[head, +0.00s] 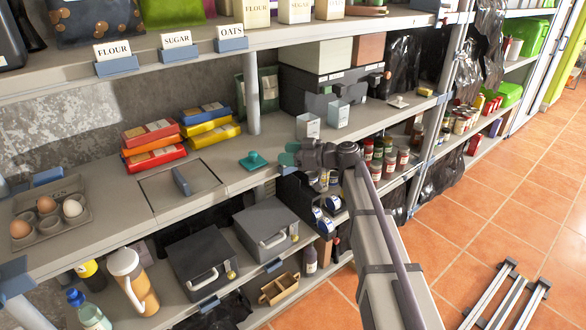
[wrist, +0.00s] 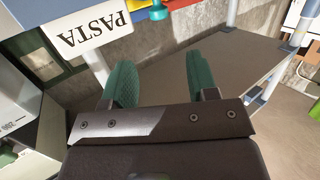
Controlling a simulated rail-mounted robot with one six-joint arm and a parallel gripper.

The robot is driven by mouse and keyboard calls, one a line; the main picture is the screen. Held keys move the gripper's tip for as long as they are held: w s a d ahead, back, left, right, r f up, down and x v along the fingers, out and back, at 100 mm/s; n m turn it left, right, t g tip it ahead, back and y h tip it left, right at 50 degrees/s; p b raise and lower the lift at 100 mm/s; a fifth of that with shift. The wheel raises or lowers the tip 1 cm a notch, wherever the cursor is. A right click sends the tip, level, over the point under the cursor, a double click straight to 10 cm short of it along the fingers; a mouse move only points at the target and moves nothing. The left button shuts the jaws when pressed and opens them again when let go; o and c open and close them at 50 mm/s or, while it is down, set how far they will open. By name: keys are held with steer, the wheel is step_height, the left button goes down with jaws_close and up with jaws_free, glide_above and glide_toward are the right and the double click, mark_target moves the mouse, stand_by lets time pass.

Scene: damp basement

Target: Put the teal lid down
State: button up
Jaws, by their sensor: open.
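The teal lid (head: 254,160) rests on the middle shelf board (head: 228,174), knob up, near its front edge. In the wrist view a small teal part (wrist: 158,10), apparently the lid, shows at the top edge, ahead of the fingers. My gripper (head: 287,155) is just right of the lid in the head view, with a small gap between them. In the wrist view my gripper (wrist: 165,78) has its two green fingers spread, with nothing between them.
Left of the lid are a recessed panel with a blue-grey handle (head: 181,181) and stacked red, orange and yellow boxes (head: 153,142). Two small cartons (head: 338,114) stand behind my gripper. A shelf post (head: 252,95) rises behind the lid. Jars (head: 390,160) stand below right.

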steer(key=s+d+f+m+g+h, duration=0.2)
steer(key=s+d+f+m+h, duration=0.25)
steer(key=s, duration=0.65)
steer(key=s+d+f+m+g+h, duration=0.15)
steer(key=s+f+m+h, duration=0.3)
steer(key=s+f, duration=0.5)
steer(key=s+d+m+g+h, duration=0.2)
steer(key=s+d+m+h, duration=0.2)
steer(key=s, duration=0.6)
steer(key=shift+d+f+m+h, duration=0.3)
steer(key=shift+d+h, duration=0.7)
steer(key=shift+d, duration=0.15)
step_height(320, 180, up, 8)
steer(key=p, duration=0.8)
